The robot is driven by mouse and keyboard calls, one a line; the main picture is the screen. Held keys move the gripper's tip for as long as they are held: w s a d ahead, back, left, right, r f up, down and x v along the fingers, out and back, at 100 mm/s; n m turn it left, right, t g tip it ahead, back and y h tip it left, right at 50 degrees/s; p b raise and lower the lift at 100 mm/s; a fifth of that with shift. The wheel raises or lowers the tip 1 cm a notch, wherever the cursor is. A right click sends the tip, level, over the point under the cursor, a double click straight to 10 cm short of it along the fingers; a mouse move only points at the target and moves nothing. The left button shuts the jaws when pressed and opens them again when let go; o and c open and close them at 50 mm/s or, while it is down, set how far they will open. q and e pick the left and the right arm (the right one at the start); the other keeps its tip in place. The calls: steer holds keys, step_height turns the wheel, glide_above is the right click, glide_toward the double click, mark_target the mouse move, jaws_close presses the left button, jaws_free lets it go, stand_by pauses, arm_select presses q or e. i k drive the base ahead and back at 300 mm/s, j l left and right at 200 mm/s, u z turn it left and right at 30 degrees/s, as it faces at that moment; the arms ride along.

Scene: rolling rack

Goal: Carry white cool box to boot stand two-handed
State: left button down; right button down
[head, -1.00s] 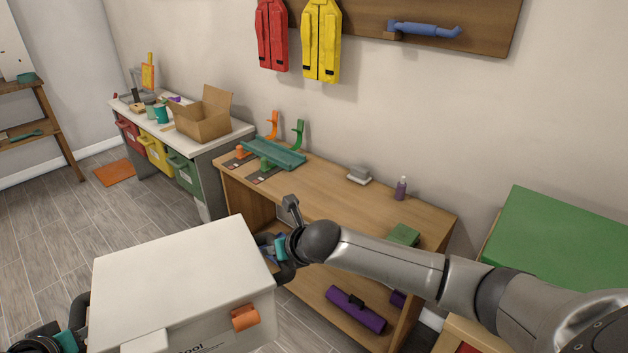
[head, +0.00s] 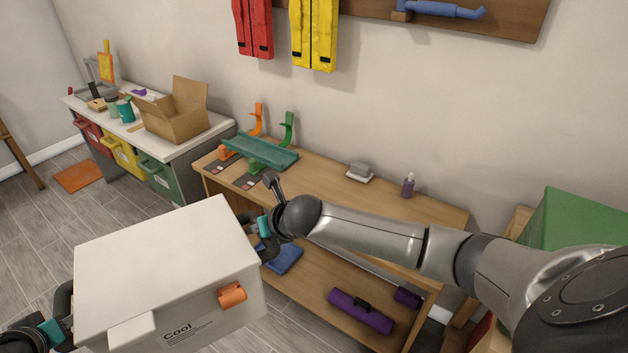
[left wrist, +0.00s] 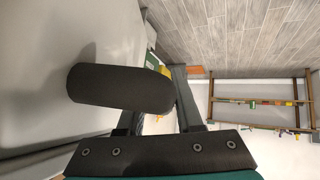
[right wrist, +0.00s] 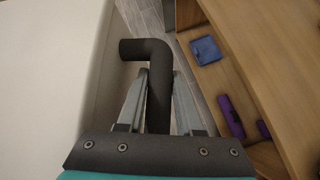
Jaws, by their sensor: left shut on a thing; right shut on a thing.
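The white cool box (head: 160,245), lid shut, has an orange latch and "Cool" on its front. It is held up in front of me, roughly level. My right gripper (head: 264,228) is shut on its dark right handle, which also shows between the fingers in the right wrist view (right wrist: 158,90). My left gripper (head: 62,322) is at the left side, shut on the other dark handle, seen in the left wrist view (left wrist: 120,88). I cannot tell for sure which piece is the boot stand; a wooden bench (head: 330,205) stands behind the box.
The bench top holds a teal tray (head: 262,153), a grey block (head: 359,171) and a purple bottle (head: 408,185). A white-topped drawer unit (head: 205,140) stands left, a green-topped piece (head: 580,220) right.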

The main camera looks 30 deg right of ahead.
mark_target(332, 199)
steer(key=i+j+z, duration=0.15)
steer(key=i+z, duration=0.3)
steer(key=i, duration=0.15)
steer(key=i+z, duration=0.25)
steer(key=z, duration=0.2)
steer(key=i+j+z, duration=0.2)
steer(key=z, duration=0.25)
steer(key=i+j+z, duration=0.2)
steer(key=z, duration=0.25)
steer(key=i+j+z, duration=0.25)
steer(key=z, duration=0.15)
